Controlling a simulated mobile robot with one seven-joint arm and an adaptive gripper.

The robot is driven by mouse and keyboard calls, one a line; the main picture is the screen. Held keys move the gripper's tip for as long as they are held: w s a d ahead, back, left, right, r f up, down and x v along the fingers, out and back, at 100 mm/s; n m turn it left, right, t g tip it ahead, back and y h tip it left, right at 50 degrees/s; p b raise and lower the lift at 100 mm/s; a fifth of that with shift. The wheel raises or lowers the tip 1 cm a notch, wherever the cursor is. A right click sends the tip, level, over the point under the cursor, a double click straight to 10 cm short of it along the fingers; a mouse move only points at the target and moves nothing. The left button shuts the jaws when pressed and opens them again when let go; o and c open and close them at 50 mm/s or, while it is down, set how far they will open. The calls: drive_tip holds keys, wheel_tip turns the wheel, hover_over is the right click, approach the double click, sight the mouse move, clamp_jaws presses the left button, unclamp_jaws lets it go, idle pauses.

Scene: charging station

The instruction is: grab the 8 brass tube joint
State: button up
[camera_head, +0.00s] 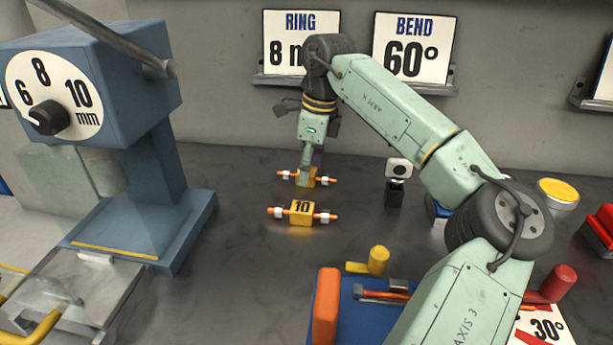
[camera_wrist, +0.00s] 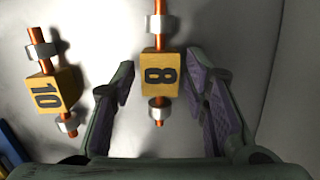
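The 8 brass tube joint (camera_head: 312,182) is a small yellow block with copper-coloured tube ends and silver rings. It lies on the dark bench, partly hidden by my gripper (camera_head: 304,173) in the head view. In the wrist view the joint (camera_wrist: 159,75) shows its "8" face between my two fingers. My gripper (camera_wrist: 159,70) is open, with one finger on each side of the block and visible gaps to both. A similar joint marked "10" (camera_head: 302,213) lies just nearer the head camera. It also shows left of my fingers in the wrist view (camera_wrist: 43,93).
A blue machine (camera_head: 120,90) with a 6-8-10 mm dial stands at the left. RING (camera_head: 300,25) and BEND 60° (camera_head: 412,50) signs stand on wall ledges behind. A small black-and-white device (camera_head: 397,182) stands right of the joints. A blue fixture (camera_head: 345,325) is in front.

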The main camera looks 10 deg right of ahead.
clamp_jaws()
drive_tip(key=shift+r, duration=0.1)
idle(0.3)
